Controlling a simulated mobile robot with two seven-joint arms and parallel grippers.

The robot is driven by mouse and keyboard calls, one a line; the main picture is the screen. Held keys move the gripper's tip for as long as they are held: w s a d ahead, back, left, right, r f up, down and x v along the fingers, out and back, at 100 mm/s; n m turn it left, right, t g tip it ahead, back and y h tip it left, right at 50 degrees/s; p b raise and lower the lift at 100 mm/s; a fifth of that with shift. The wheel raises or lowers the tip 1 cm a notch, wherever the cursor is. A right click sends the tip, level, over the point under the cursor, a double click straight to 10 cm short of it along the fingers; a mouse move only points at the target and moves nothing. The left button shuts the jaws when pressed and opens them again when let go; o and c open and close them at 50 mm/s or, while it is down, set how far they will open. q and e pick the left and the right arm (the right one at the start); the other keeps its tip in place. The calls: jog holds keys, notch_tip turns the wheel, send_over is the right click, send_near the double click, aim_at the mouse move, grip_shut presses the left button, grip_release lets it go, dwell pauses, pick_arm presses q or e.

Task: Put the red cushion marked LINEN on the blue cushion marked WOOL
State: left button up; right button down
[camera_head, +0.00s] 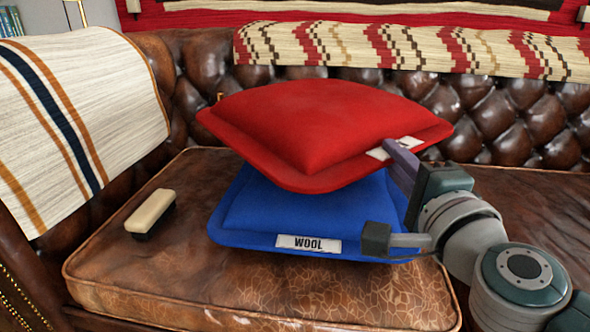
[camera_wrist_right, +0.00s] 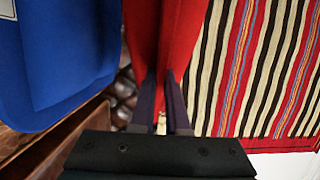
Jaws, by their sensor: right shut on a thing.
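The red cushion (camera_head: 320,125) is above the blue cushion (camera_head: 300,215) in the head view, slightly tilted, covering much of it. The white label (camera_head: 395,149) on its right front edge is mostly hidden by my gripper. The blue cushion lies on the sofa seat with its WOOL label facing front. My right gripper (camera_head: 398,158) is shut on the red cushion's edge; the wrist view shows red cloth (camera_wrist_right: 165,35) between the fingers (camera_wrist_right: 162,95). There the blue cushion (camera_wrist_right: 65,65) is at left, with a gap. Whether the cushions touch elsewhere is hidden. My left gripper is not in view.
A cream-topped brush (camera_head: 150,211) lies on the leather seat (camera_head: 110,265) left of the blue cushion. A striped blanket (camera_head: 90,110) covers the left armrest. A patterned throw (camera_head: 410,48) lies along the tufted backrest. A striped textile (camera_wrist_right: 255,70) fills the wrist view's right side.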

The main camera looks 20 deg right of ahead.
jog(key=shift+f+b, duration=1.5)
jog(key=shift+f, duration=0.4)
jog(key=shift+f, duration=0.15)
jog(key=c, duration=0.9)
grip_release()
